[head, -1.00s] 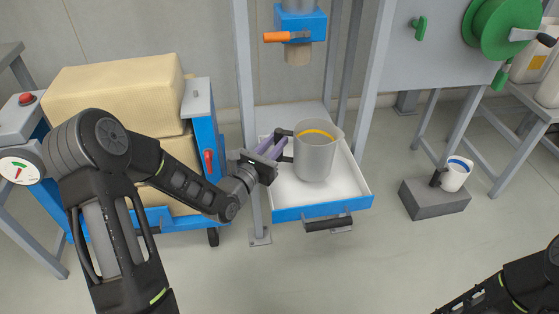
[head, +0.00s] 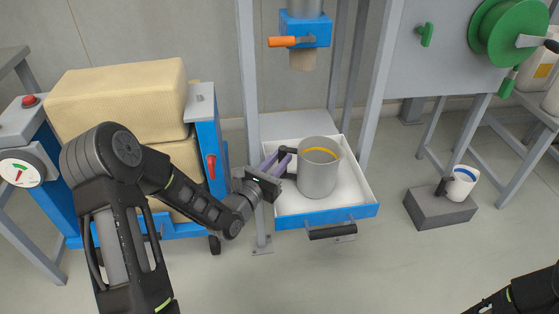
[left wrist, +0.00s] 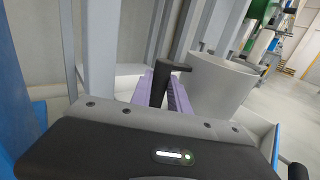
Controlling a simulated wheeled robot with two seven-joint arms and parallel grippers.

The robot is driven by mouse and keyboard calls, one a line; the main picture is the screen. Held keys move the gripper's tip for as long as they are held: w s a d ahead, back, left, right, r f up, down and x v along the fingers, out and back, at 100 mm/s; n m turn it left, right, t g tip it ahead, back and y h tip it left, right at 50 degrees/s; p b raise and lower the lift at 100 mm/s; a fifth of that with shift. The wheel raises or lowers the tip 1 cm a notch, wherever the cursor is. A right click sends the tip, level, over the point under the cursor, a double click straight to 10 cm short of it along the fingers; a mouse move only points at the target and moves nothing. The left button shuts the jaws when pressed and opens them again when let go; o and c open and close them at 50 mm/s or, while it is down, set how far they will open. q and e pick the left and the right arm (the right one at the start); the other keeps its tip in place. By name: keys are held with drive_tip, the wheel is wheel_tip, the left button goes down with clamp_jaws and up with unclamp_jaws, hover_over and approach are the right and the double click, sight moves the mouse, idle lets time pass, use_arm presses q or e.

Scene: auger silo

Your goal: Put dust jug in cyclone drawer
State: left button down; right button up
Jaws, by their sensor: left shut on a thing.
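The dust jug (head: 318,174) is a grey jug with a yellow band inside its rim. It is upright within the walls of the open cyclone drawer (head: 345,213), a white tray with a blue front and black handle. I cannot tell for sure whether its base touches the drawer floor. My left gripper (head: 279,160), with purple fingers, is shut on the jug's dark handle from the left. In the left wrist view the jug (left wrist: 222,85) shows just beyond the fingers. The right gripper is out of view; only part of my right arm shows at the lower right.
An orange-handled valve (head: 290,41) with a spout hangs above the drawer between grey posts. A blue cart with cream bales (head: 120,95) stands left. A white jug with a blue band (head: 460,183) sits on a grey block (head: 440,210) at right. The floor in front is clear.

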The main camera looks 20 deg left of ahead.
use_arm(q)
drive_tip(key=c, duration=1.3)
unclamp_jaws()
drive_tip(key=shift+f, duration=0.15)
drive_tip(key=shift+o, duration=0.2)
drive_tip(key=shift+r, duration=0.2)
drive_tip(key=s+a+p, duration=0.1)
drive_tip(key=s+p, duration=0.2)
drive_tip(key=s, duration=0.9)
drive_tip(key=shift+a+f, duration=0.15)
drive_tip(key=shift+a, duration=0.25)
